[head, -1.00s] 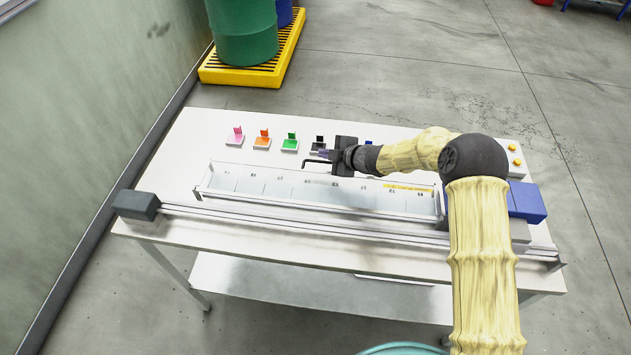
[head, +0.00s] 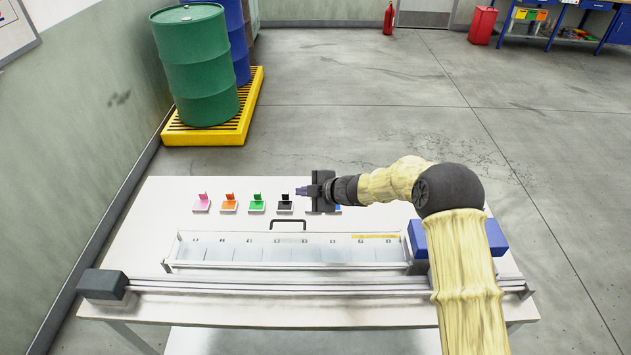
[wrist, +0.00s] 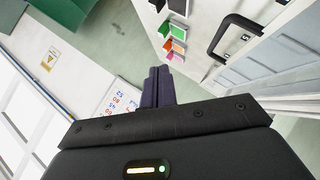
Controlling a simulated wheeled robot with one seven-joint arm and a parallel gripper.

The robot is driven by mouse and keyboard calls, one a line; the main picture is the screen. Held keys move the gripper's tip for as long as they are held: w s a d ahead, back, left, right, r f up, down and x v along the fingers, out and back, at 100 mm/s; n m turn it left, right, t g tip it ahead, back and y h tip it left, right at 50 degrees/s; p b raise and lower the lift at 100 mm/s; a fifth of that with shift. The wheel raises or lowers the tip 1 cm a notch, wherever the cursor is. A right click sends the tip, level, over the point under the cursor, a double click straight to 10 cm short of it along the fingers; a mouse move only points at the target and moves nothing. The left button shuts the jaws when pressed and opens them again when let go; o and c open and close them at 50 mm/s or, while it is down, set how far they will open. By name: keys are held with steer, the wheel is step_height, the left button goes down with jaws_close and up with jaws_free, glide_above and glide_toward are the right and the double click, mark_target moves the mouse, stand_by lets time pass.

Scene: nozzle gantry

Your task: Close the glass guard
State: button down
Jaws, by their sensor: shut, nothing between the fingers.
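The glass guard (head: 210,240) is a clear panel along the numbered tray on the white table, with a yellow strip at its right end. Its black handle (head: 288,223) stands at the top edge; how far the guard is tilted is hard to tell. In the wrist view the handle (wrist: 229,38) is right of the fingers, apart from them. My gripper (head: 300,191) is behind and above the handle in the head view, pointing left. Its dark fingers (wrist: 162,72) are together and empty in the wrist view.
Coloured tabs on small plates, such as the pink one (head: 202,203) and green one (head: 257,203), line the table behind the guard. A rail (head: 230,286) runs along the front, with a blue block (head: 497,237) at right. Bare table lies left of the guard.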

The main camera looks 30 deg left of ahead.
steer(key=w+d+r, duration=0.2)
steer(key=r, duration=0.1)
steer(key=shift+w+d+r, duration=0.1)
steer(key=shift+d+r, duration=0.15)
steer(key=shift+d, duration=0.15)
